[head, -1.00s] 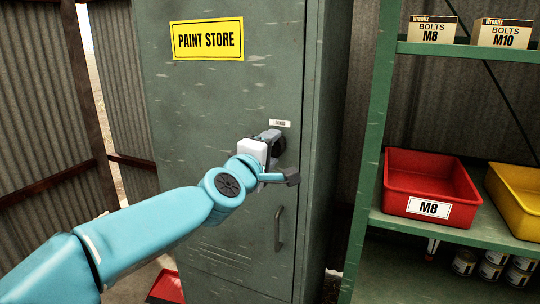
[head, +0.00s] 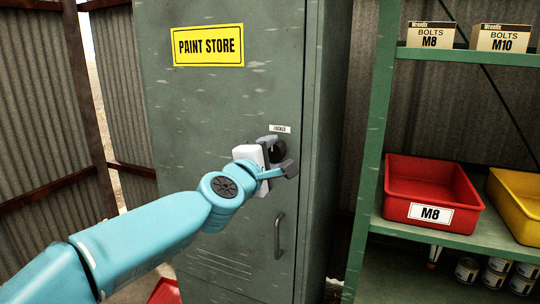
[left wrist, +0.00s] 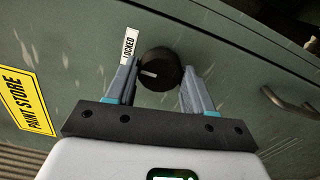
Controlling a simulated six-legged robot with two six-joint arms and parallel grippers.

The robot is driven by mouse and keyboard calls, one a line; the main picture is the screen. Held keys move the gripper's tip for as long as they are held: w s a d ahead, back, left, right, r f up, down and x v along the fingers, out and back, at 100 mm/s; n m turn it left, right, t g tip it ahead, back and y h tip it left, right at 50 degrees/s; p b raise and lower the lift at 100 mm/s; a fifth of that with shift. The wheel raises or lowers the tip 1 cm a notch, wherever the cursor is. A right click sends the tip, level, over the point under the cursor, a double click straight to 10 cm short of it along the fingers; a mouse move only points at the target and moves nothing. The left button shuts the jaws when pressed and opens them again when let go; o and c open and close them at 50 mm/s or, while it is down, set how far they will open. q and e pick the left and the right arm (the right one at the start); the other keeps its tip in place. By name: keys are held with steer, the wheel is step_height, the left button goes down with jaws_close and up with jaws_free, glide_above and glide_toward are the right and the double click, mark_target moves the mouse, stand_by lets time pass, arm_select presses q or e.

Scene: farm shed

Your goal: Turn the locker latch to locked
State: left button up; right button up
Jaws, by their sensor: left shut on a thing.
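The grey-green locker (head: 190,130) stands upright with its door closed. Its latch is a round black knob (left wrist: 160,70) with a white mark that points left in the left wrist view, roughly toward the side where the "LOCKED" label is. That label (left wrist: 130,45) sits just above the knob in the head view (head: 280,128). My left gripper (left wrist: 158,80) has one finger on each side of the knob and is shut on it. In the head view my left gripper (head: 277,157) partly hides the knob. My right gripper is not in view.
A door handle (head: 279,236) is below the knob. A yellow "PAINT STORE" sign (head: 208,45) is higher on the door. To the right, a green shelf (head: 372,140) holds a red M8 bin (head: 400,208), a yellow bin (head: 522,205) and bolt boxes (head: 431,34).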

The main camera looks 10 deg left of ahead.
arm_select(q)
steer(key=o, duration=1)
steer(key=shift+o, duration=0.2)
steer(key=shift+s+a, duration=0.1)
steer(key=shift+s, duration=0.2)
steer(key=v, duration=1.5)
steer(key=shift+s, duration=0.4)
